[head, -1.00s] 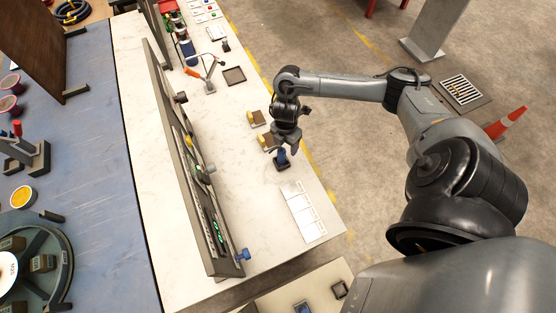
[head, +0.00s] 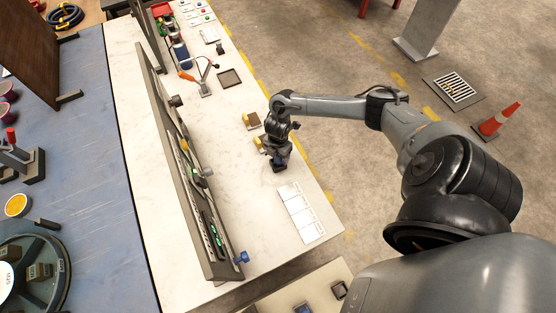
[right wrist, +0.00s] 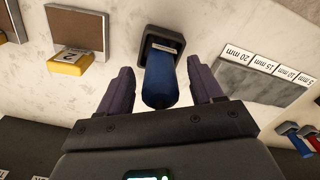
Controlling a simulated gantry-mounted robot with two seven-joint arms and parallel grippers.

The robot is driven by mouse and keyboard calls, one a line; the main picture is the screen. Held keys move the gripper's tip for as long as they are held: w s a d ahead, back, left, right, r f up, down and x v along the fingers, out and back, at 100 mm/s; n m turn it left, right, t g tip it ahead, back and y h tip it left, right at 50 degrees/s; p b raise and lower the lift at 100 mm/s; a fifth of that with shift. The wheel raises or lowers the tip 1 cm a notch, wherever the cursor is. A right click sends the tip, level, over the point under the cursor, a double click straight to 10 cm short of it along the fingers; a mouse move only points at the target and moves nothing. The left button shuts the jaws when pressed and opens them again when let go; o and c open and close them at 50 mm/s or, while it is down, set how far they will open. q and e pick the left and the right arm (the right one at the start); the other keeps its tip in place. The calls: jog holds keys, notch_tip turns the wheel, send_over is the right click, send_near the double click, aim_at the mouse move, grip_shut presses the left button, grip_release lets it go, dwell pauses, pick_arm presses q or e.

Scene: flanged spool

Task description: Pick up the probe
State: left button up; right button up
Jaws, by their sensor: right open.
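The probe, which I take to be the blue rounded piece (right wrist: 166,82) with a pale label, stands in a dark square holder (right wrist: 151,36) on the white bench. In the head view my right gripper (head: 276,154) is over the holder and hides most of the probe; a little dark blue (head: 281,163) shows below it. In the right wrist view my right gripper (right wrist: 160,68) is open, with one dark finger on each side of the probe and visible gaps between. My left gripper is not in view.
A brown block with a yellow numbered tag (right wrist: 68,65) stands beside the holder. A grey piece with millimetre labels (right wrist: 262,78) is on the other side.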

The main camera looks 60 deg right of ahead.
jog(key=shift+f, duration=0.55)
jog(key=c, duration=1.1)
jog(key=shift+r, duration=0.15)
jog(key=shift+c, duration=0.2)
jog(key=shift+r, duration=0.75)
notch_tip(320, 180, up, 2)
jog(key=shift+r, duration=0.15)
jog(key=s+d+r, duration=0.1)
jog(key=s+r, duration=0.6)
jog(key=s, duration=0.4)
jog(key=shift+s, duration=0.25)
